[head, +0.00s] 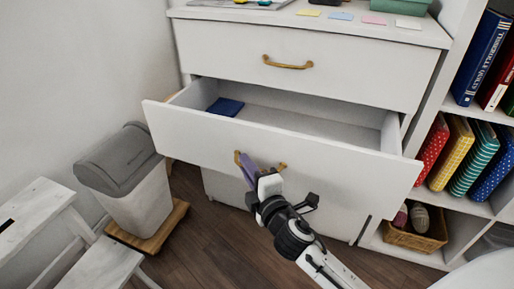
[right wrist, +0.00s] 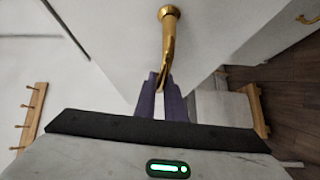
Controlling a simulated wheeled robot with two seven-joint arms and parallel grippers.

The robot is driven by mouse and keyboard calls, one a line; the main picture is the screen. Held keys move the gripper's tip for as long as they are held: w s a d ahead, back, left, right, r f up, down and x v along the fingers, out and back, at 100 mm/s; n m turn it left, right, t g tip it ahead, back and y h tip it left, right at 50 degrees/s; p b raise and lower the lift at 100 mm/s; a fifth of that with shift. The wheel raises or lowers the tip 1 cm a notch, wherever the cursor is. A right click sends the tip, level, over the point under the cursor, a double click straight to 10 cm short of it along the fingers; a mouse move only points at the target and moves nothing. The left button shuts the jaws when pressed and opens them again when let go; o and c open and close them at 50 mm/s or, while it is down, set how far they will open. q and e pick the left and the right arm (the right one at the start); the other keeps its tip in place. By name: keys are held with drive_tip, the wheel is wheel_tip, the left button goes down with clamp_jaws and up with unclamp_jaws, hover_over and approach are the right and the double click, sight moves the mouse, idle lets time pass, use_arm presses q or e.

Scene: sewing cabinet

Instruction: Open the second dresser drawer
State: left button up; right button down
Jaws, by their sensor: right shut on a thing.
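The white dresser (head: 305,63) stands in the middle of the head view. Its top drawer is closed and has a brass handle (head: 288,63). The second drawer (head: 330,172) is pulled well out, with its inside showing and a dark blue folded item (head: 226,106) at the left. My right gripper (head: 248,168) is at this drawer's brass handle, near the handle's left part. In the right wrist view its purple fingers (right wrist: 162,98) are shut on the brass handle (right wrist: 168,45). The right end of the handle shows free in the head view. My left gripper is not in view.
A grey-lidded bin (head: 118,160) on a wooden base stands left of the dresser, near a white stool (head: 35,210). A bookshelf (head: 470,112) with books and a wicker basket (head: 415,238) adjoins the right side. Wooden floor (head: 215,235) is clear in front.

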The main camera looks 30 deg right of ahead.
drive_tip(key=shift+s+a, duration=1.8)
drive_tip(key=shift+a, duration=0.3)
drive_tip(key=c, duration=1.9)
unclamp_jaws()
drive_tip(key=shift+o, duration=0.2)
